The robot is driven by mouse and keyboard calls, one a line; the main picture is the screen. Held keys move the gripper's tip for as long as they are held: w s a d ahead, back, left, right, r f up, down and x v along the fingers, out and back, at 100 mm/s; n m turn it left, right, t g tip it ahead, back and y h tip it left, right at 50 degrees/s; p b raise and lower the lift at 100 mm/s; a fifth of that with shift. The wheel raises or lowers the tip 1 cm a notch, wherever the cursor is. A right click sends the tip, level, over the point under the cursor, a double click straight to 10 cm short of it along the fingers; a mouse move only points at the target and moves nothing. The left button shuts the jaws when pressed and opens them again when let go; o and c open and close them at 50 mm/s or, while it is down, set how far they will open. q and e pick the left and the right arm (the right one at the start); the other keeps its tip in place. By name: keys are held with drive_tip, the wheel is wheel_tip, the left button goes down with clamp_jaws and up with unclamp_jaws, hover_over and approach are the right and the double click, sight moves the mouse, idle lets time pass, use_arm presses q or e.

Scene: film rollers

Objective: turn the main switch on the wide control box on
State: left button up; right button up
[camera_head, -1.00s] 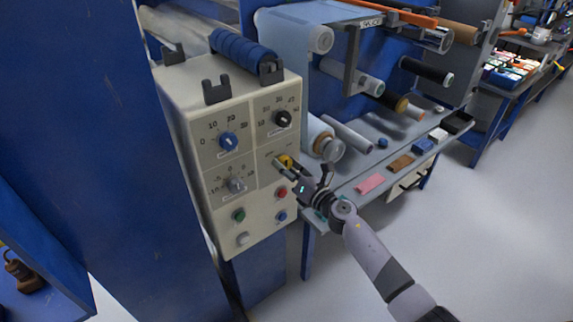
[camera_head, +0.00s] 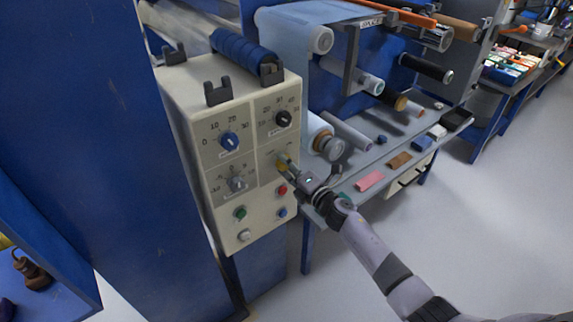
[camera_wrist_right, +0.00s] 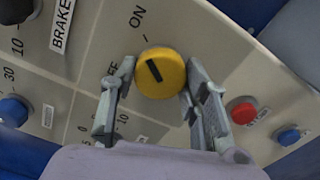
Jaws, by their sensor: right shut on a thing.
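The wide control box (camera_head: 235,180) is cream with a grey front and stands at the centre left in the head view. Its main switch is a round yellow knob (camera_wrist_right: 160,74) with a black line. The line slants up and left, roughly toward the ON mark. The knob is mostly covered by my fingers in the head view (camera_head: 281,164). My right gripper (camera_wrist_right: 150,85) is shut on the yellow knob, one finger on each side. It also shows at the box front in the head view (camera_head: 286,168). My left gripper is not in view.
A red button (camera_wrist_right: 242,111) and a blue button (camera_wrist_right: 288,136) sit close to the right finger. A machine shelf (camera_head: 400,150) with small coloured blocks lies behind my right arm. Grey floor is free at right.

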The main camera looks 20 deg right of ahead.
idle(0.5)
drive_tip(key=o, duration=1.1)
drive_tip(key=shift+o, duration=0.2)
drive_tip(key=v, duration=1.2)
